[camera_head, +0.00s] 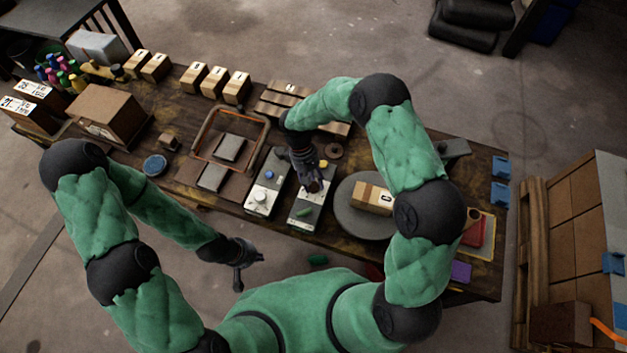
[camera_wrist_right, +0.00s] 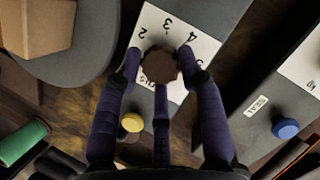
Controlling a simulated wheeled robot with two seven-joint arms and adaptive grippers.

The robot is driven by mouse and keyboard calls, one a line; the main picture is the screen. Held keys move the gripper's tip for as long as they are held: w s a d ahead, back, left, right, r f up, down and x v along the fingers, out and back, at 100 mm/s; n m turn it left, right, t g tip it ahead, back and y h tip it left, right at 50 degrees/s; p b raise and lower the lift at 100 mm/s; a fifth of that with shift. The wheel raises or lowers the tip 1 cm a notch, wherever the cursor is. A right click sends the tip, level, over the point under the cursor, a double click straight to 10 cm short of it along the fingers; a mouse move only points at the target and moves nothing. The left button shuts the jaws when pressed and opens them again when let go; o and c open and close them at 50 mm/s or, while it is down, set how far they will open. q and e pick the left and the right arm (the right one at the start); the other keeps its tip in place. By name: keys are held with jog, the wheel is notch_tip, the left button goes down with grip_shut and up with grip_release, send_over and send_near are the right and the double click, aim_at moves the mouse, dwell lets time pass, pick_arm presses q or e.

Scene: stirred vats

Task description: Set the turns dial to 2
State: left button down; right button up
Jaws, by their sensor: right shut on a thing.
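My left gripper (camera_head: 247,270) is open and empty, off the table's front edge.
A yellow button (camera_wrist_right: 131,122) is close to my right fingers. A second grey box with a blue button (camera_wrist_right: 285,127) and white dial (camera_head: 261,197) stands to the left. A round grey disc (camera_head: 350,222) bearing a wooden block (camera_head: 372,198) is to the right.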

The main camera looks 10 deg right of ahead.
jog(key=shift+a, duration=0.15)
dwell(0.3)
jog(key=o, duration=1.1)
jog(key=v, duration=1.2)
jog(key=shift+a, duration=0.1)
